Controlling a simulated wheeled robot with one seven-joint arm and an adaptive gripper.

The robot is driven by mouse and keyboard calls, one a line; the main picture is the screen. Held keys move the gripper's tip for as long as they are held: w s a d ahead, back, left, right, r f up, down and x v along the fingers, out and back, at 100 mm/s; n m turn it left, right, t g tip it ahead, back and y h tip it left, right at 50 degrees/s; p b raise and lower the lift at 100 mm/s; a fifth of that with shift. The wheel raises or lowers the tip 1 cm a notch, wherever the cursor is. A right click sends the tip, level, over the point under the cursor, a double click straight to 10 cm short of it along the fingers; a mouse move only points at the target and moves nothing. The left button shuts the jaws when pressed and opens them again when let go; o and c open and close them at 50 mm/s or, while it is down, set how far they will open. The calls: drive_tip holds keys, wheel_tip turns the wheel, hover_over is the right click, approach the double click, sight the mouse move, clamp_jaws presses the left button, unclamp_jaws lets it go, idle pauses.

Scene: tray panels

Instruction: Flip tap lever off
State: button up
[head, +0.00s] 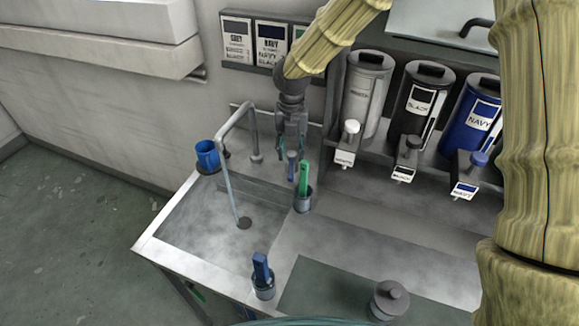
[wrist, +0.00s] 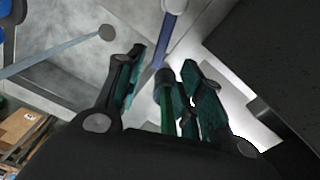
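The grey gooseneck tap (head: 250,125) stands at the back of the sink (head: 185,225). A thin pale-blue stream (head: 230,185) runs from its spout to the drain; it also shows in the wrist view (wrist: 55,52). My gripper (head: 292,152) points down, right of the tap's base, with its fingers apart. In the wrist view, a green upright piece with a dark grey end (wrist: 166,105) shows between my gripper's fingers (wrist: 163,75). A short blue upright piece (head: 292,168) is just below the fingertips in the head view. I cannot tell which piece is the lever, or whether anything touches it.
A holder with a green handle (head: 304,176) stands close to my gripper. A blue cup (head: 207,155) is left of the tap. A blue-handled tool (head: 261,268) stands at the sink's front. Grey, black and navy dispensers (head: 418,105) line the back right. A lidded pot (head: 389,299) is in front.

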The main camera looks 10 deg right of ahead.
sight(291, 171)
drive_tip(key=shift+f+p, duration=0.9)
drive_tip(key=shift+f, duration=3.1)
clamp_jaws()
